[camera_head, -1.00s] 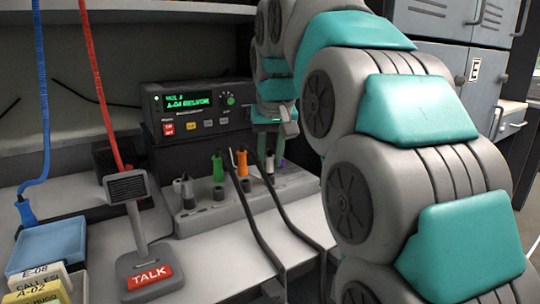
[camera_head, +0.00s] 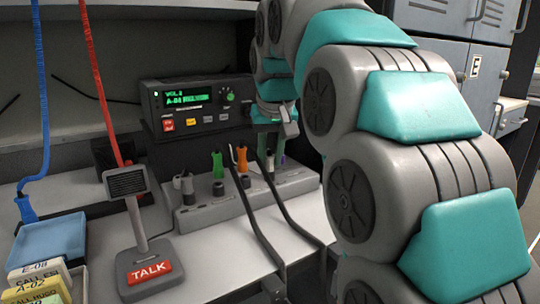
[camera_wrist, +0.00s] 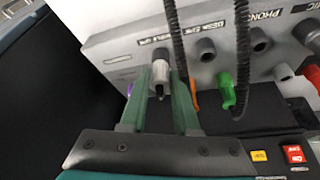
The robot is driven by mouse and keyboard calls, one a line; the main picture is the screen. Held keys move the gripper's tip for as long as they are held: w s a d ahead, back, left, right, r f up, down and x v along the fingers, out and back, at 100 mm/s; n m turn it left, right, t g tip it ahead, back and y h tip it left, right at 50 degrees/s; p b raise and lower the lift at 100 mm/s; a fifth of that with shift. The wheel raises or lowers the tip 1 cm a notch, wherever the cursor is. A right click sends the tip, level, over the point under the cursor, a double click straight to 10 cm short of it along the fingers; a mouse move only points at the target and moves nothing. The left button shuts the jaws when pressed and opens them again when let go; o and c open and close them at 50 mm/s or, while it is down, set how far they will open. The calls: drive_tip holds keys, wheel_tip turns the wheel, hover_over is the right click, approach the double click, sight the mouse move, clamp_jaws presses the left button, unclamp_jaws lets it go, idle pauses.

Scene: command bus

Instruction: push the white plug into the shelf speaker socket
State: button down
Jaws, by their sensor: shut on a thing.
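The white plug (camera_wrist: 161,68) is between the two fingers of my gripper (camera_wrist: 163,92) in the wrist view, and the gripper is shut on it. Its far end is against the grey socket panel (camera_wrist: 115,42), at one of the sockets in the row; how deep it sits cannot be told. In the head view my gripper (camera_head: 267,146) reaches down to the right part of the socket box (camera_head: 292,182), and the white plug (camera_head: 270,161) shows low between the fingers. The socket's own opening is hidden, and its label is hard to read.
A green plug (camera_head: 218,164) and an orange plug (camera_head: 241,158) stand left of my gripper, and a purple one (camera_head: 283,160) close to its right. Two black cables (camera_head: 253,220) cross the front. A radio (camera_head: 198,108) stands behind; a TALK microphone (camera_head: 148,265) stands left.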

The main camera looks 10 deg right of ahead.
drive_tip(key=shift+f, duration=0.1)
drive_tip(key=c, duration=0.6)
unclamp_jaws()
drive_tip(key=shift+o, duration=0.2)
drive_tip(key=shift+r+p, duration=1.4)
drive_tip(key=shift+r, duration=2.65)
